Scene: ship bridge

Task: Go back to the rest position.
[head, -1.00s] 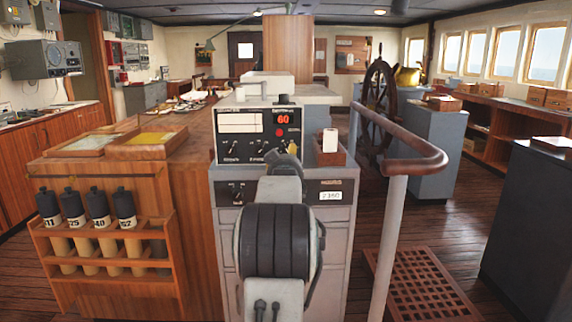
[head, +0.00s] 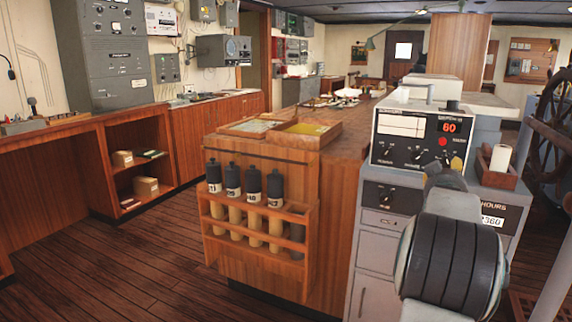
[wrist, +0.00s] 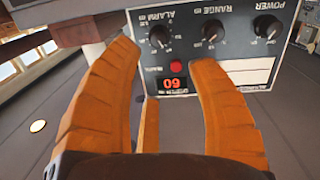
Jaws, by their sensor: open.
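My gripper (wrist: 163,55) is open in the wrist view, with its two long orange fingers apart. I see no object held between them. A narrow orange strip shows between the fingers lower down. Beyond the fingertips is the grey console's instrument panel (wrist: 190,12), upside down in this view, with black knobs, a red button and a red number display. In the head view the same console panel (head: 405,125) stands right of centre. My arm (head: 450,262) is in front of it and covers part of its front. The gripper is mostly hidden there behind the arm.
A wooden cabinet (head: 345,190) adjoins the console, with a rack (head: 245,250) of black-capped cylinders on its front. A handrail (head: 552,262) and ship's wheel (head: 550,110) are at the right. Low wooden cupboards (head: 185,140) line the left wall. Plank floor (head: 140,265) between them is clear.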

